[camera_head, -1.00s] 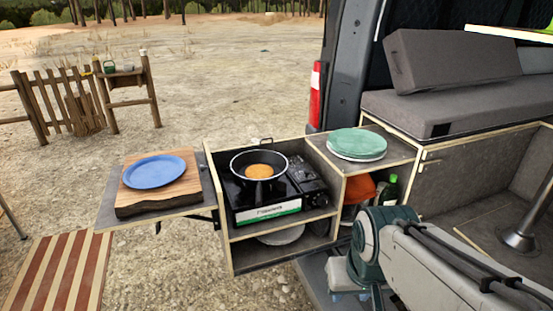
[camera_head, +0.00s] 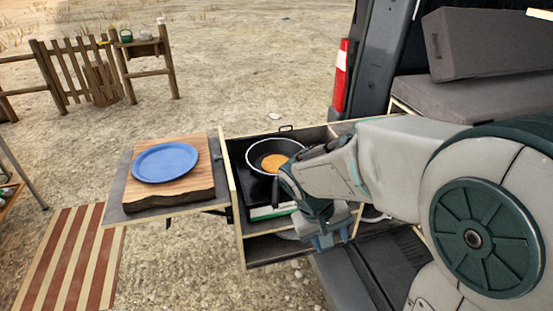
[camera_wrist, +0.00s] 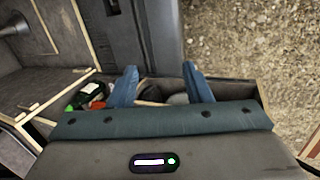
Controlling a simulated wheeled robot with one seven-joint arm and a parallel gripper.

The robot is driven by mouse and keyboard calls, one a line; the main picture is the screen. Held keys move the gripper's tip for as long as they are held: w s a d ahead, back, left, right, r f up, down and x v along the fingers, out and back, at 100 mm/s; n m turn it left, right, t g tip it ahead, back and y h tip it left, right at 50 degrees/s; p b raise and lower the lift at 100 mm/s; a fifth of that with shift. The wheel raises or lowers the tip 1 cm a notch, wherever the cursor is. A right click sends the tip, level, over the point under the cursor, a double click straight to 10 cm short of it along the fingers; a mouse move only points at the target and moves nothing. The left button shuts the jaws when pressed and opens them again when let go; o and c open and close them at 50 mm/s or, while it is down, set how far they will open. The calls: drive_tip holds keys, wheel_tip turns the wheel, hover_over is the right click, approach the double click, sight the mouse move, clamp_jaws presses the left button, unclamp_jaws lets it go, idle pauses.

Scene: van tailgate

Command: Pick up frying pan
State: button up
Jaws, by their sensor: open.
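The black frying pan (camera_head: 254,154) sits on the stove in the pull-out drawer, with a round orange-brown pancake (camera_head: 273,161) in it. My gripper (camera_head: 325,241) is in front of the pan and lower, at the drawer's front edge. In the wrist view my gripper (camera_wrist: 158,88) shows two blue fingers spread apart with nothing held between them. The pan is not visible in the wrist view.
A blue plate (camera_head: 165,162) lies on a wooden board (camera_head: 168,198) on the side shelf left of the stove. The drawer's wooden walls (camera_head: 238,207) stand around the stove. The van's red tail light (camera_head: 341,75) is behind. A green-capped bottle (camera_wrist: 90,91) shows in the wrist view.

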drive_tip(key=w+a+f+n+t+h+p, duration=0.1)
drive_tip(key=w+a+n+t+h+p, duration=0.15)
drive_tip(key=w+a, duration=0.25)
drive_tip(key=n+t+h+p, duration=0.1)
drive_tip(key=n+t+h, duration=0.3)
drive_tip(key=t, duration=0.4)
approach(276, 185)
drive_tip(key=shift+y, duration=0.25)
drive_tip(key=p+x, duration=0.1)
drive_tip(key=x, duration=0.2)
drive_tip(key=p+x, duration=0.1)
drive_tip(key=x, duration=0.3)
drive_tip(key=p+x, duration=0.1)
drive_tip(key=x, duration=0.2)
drive_tip(key=shift+d+f, duration=0.1)
drive_tip(key=shift+f, duration=0.3)
clamp_jaws()
